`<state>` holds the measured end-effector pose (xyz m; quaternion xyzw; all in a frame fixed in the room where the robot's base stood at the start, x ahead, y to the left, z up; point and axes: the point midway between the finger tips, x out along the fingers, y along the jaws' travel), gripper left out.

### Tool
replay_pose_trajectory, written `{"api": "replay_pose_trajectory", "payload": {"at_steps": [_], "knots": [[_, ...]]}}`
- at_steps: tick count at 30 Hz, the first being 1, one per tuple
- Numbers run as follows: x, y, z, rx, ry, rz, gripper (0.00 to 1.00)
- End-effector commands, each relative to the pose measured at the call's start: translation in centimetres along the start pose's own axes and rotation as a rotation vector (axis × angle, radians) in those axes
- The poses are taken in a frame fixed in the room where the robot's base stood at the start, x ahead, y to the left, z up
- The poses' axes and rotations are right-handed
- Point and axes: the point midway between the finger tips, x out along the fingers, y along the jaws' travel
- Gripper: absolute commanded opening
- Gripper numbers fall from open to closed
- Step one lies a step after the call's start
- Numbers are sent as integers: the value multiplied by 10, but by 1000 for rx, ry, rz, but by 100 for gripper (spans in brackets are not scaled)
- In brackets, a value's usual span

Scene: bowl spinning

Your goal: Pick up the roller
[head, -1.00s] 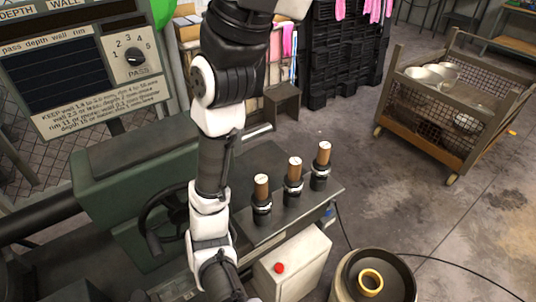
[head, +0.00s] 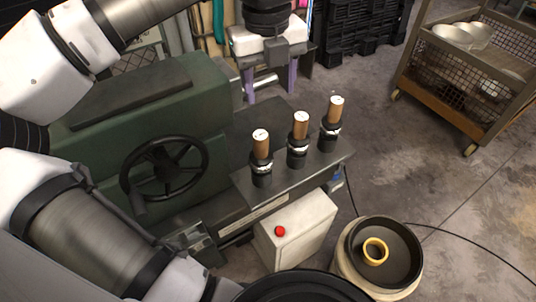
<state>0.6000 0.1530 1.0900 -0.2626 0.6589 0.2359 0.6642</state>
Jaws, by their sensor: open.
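Three upright tools with brown cylindrical handles and pale labelled tops stand in a row in black holders with metal collars: left (head: 261,145), middle (head: 300,126) and right (head: 335,110). I cannot tell which one is the roller; their lower ends are hidden in the holders. My gripper (head: 271,92) is at the top centre, behind the row in the picture, with its two purple fingers pointing down and spread apart. A pale metal cylinder (head: 265,79) shows between the fingers, but I see no grip on it. The gripper is apart from all three tools.
A green machine (head: 200,90) with a black handwheel (head: 165,168) stands left of the tools' dark bench. A pale box with a red button (head: 280,231) is in front. A drum (head: 385,255) with a yellow ring stands lower right. A mesh cart (head: 460,85) holds metal bowls.

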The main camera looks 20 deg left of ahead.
Motion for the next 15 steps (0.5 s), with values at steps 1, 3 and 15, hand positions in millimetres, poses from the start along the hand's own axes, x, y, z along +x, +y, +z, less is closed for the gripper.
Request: {"api": "replay_pose_trajectory", "payload": {"at_steps": [1, 3, 15], "knots": [[13, 5, 2, -14, -3, 17, 56], [17, 10, 3, -27, -5, 33, 56], [73, 15, 2, -32, -1, 41, 56]]}}
